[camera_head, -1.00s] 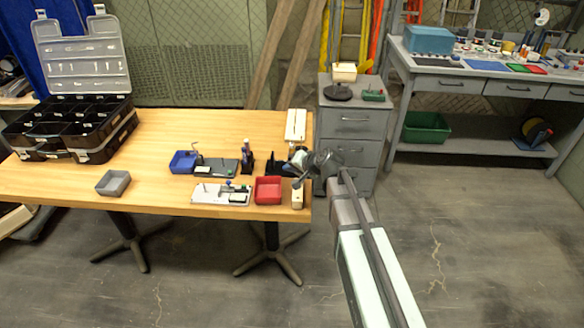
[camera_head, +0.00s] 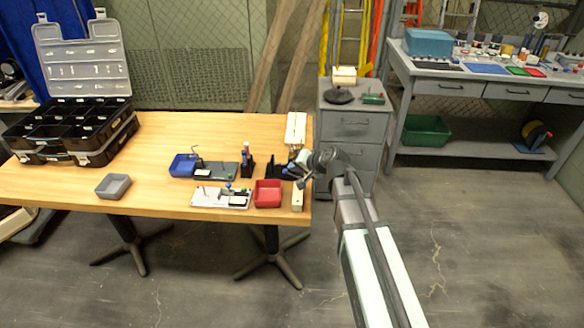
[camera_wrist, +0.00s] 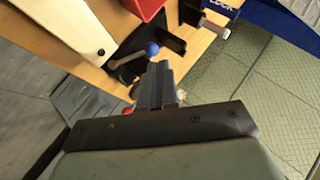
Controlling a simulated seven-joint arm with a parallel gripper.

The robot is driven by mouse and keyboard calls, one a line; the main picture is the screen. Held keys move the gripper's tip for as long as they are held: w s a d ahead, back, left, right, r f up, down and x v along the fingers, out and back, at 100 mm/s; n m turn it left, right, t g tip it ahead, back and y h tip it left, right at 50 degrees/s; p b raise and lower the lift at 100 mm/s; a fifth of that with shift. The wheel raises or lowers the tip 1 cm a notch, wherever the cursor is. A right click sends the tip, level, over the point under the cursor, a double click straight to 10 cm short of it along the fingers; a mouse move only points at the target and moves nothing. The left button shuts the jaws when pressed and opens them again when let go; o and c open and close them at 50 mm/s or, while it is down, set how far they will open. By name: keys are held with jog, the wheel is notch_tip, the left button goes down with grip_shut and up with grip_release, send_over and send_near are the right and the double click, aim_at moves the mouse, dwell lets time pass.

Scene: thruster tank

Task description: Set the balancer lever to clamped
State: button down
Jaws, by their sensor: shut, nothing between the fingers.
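A metal lever with a blue ball knob (camera_wrist: 152,49) shows in the wrist view, beside a dark mount near the table's edge. I cannot read its set position. A red tip (camera_wrist: 128,110) shows to the lower left of the knob. My gripper (camera_wrist: 156,68) has its fingers together and empty, just below the blue knob; I cannot tell whether they touch it.
A red bin (camera_head: 268,192) stands left of my gripper. A pale block (camera_head: 297,200) lies at the table's right edge, and a white-topped block (camera_head: 296,127) stands behind. A grey drawer cabinet (camera_head: 352,125) is close on the right. The table's (camera_head: 150,135) middle is mostly clear.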

jog(key=v, duration=1.1)
jog(key=shift+s+d+r, duration=0.2)
jog(key=shift+s+r, duration=0.05)
jog(key=s+d+f+n+g+h, duration=0.15)
jog(key=s+d+f, duration=0.35)
jog(key=f, duration=0.5)
jog(key=s+d+f+g+h, duration=0.25)
jog(key=s+f, duration=0.35)
jog(key=f, duration=0.5)
jog(key=s+d+f+n+g+h, duration=0.1)
jog(key=s+d+f+g+h, duration=0.25)
jog(key=s+f, duration=0.45)
jog(key=s+d+f+g, duration=0.1)
jog(key=s+f+g, duration=0.2)
jog(key=s+f, duration=0.7)
jog(key=s+d+f+g, duration=0.2)
jog(key=s+f+g, duration=0.1)
jog(key=s+f, duration=0.8)
jog(key=s, duration=0.5)
jog(key=shift+s+f, duration=0.2)
jog(key=shift+s, duration=0.15)
